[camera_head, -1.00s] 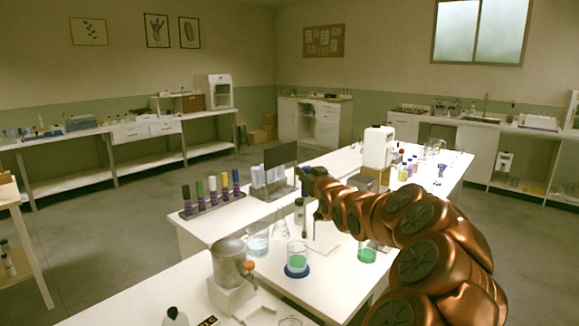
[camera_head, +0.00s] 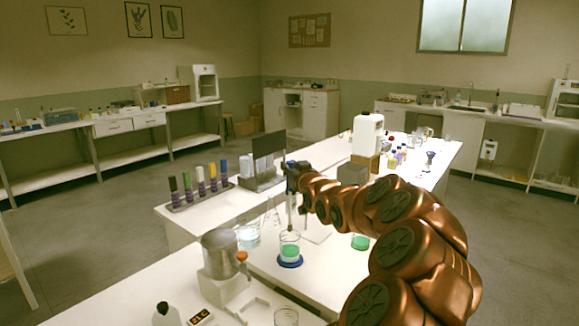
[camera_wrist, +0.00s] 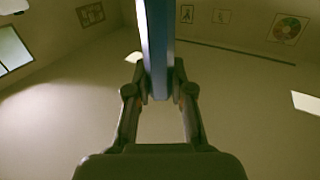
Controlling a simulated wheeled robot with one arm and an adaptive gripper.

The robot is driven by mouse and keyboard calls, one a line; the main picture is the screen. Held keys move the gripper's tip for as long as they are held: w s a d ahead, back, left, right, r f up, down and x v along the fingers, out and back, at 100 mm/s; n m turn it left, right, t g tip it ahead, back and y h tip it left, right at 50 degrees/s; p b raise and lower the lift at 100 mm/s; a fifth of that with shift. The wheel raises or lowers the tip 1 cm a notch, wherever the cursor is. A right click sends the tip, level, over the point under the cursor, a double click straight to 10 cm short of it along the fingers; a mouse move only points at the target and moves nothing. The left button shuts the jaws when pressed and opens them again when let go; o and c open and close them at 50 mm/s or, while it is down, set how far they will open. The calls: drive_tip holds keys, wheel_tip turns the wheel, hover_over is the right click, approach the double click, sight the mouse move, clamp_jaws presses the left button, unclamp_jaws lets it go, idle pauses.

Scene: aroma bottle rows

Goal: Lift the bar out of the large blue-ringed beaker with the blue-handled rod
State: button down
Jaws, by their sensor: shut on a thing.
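The large blue-ringed beaker (camera_head: 290,244) stands on the white bench with green liquid inside and a blue ring at its base. My gripper (camera_head: 292,172) is above it in the head view. In the wrist view my gripper (camera_wrist: 159,92) is shut on the blue-handled rod (camera_wrist: 157,40), whose handle runs up out of the picture. The rod (camera_head: 291,198) hangs down over the beaker in the head view; whether its tip is inside the rim is too small to tell. I cannot make out the bar.
Left of the beaker stand a beaker of clear liquid (camera_head: 248,236) and a conical flask (camera_head: 272,215). A second green-filled vessel (camera_head: 360,242) is to the right. A grey-topped device (camera_head: 221,262) stands in front, and a rack of coloured tubes (camera_head: 203,191) behind left.

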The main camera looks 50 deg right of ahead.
sight(290, 193)
wheel_tip(290, 193, down, 9)
drive_tip(key=b, duration=0.5)
idle(0.6)
drive_tip(key=shift+r, duration=0.15)
idle(0.9)
drive_tip(key=shift+r+p, duration=4.3)
drive_tip(key=shift+r, duration=2.45)
drive_tip(key=shift+a, duration=0.1)
